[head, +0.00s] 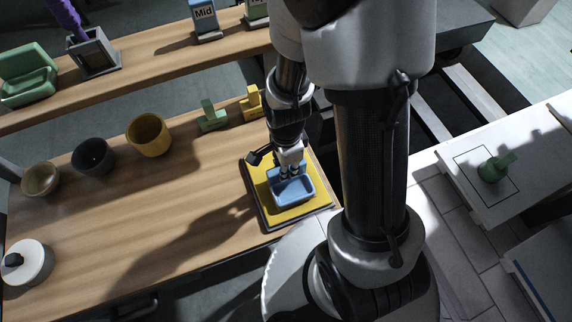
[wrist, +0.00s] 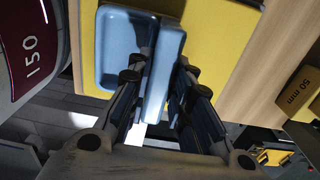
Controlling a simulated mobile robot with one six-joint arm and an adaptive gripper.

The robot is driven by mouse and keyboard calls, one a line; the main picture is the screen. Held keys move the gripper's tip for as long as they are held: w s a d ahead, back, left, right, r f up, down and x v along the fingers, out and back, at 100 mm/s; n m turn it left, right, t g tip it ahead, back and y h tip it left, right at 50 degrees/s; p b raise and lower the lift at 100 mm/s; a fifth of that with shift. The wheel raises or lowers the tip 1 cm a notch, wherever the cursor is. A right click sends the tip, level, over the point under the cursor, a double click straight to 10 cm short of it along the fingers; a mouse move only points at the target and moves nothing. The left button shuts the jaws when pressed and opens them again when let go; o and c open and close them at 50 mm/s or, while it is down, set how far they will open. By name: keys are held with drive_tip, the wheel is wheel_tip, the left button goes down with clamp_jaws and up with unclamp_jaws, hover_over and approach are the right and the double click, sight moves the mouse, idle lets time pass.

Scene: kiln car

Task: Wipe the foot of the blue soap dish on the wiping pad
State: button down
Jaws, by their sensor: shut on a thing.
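The blue soap dish (head: 293,191) is a rectangular tray with raised walls. In the head view it is at the yellow wiping pad (head: 309,209), which lies in a dark-edged frame at the bench's right end. My gripper (head: 291,172) is above the dish and shut on one of its upright walls. In the wrist view the fingers (wrist: 160,80) close on both sides of the blue wall, and the dish (wrist: 122,50) shows beside yellow pad surface (wrist: 215,28). The foot is hidden below, so I cannot tell whether it touches the pad.
A yellow pot (head: 149,135), a dark pot (head: 93,157) and a tan bowl (head: 40,178) stand on the bench. A green piece (head: 212,117) and a yellow piece (head: 251,103) stand behind the pad. A white lidded thing (head: 27,263) is front left. The bench's middle is clear.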

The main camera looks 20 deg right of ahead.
drive_tip(key=shift+w+r+p, duration=0.1)
drive_tip(key=shift+w+p, duration=0.3)
drive_tip(key=shift+w, duration=3.35)
drive_tip(key=shift+s+f, duration=0.2)
drive_tip(key=shift+s, duration=2)
drive_tip(key=shift+s+r+b, duration=0.1)
drive_tip(key=shift+s+b, duration=0.25)
drive_tip(key=shift+s, duration=1.6)
drive_tip(key=shift+w+r+p, duration=0.15)
drive_tip(key=shift+w+p, duration=0.15)
drive_tip(key=shift+w, duration=1.85)
drive_tip(key=shift+r, duration=0.1)
wheel_tip(320, 180, up, 7)
drive_tip(key=p, duration=0.5)
drive_tip(key=shift+p, duration=0.35)
